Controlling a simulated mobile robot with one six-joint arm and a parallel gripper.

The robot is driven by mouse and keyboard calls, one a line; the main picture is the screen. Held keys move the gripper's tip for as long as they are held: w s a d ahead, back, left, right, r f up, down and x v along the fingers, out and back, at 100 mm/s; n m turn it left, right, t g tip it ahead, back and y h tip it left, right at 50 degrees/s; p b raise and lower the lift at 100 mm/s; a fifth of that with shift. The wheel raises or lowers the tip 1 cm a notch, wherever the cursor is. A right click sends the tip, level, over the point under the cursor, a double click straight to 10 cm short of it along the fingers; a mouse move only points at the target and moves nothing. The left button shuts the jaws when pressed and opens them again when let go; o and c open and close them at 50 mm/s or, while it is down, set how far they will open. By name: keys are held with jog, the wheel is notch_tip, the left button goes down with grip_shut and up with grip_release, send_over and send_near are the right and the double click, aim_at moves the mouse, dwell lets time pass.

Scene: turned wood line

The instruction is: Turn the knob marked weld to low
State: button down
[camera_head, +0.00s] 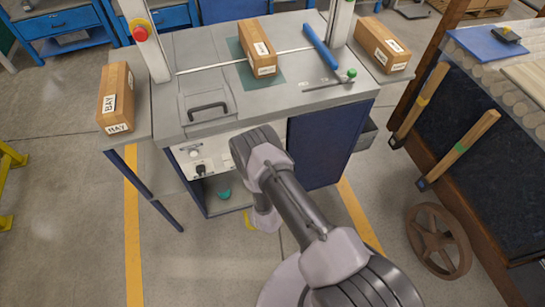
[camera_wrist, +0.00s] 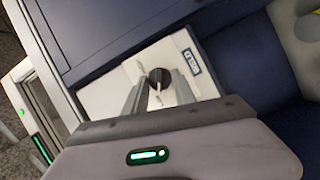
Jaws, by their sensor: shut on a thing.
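A dark round knob (camera_wrist: 159,75) sits on a pale panel (camera_wrist: 95,98) in the wrist view, with a small label (camera_wrist: 191,60) beside it whose lettering is too small to read surely. The two fingers of my gripper (camera_wrist: 160,81) stand on either side of the knob and are shut on it. A light pointer mark shows on the knob, but its setting cannot be read. In the head view the front panel (camera_head: 220,148) of the grey machine shows, but my arm hides the gripped knob and the fingers.
The machine top (camera_head: 290,100) carries a wooden block (camera_head: 258,52), a blue bar (camera_head: 321,47) and a black handle (camera_head: 208,108). More blocks lie left (camera_head: 116,92) and right (camera_head: 381,42). A bench with long-handled tools (camera_head: 458,150) and a wheel (camera_head: 438,238) stands right.

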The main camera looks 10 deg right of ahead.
jog(key=c, duration=1)
grip_release()
jog(key=p+v, duration=1)
jog(key=v, duration=0.7)
jog(key=shift+s, duration=0.3)
jog(key=shift+a, duration=0.1)
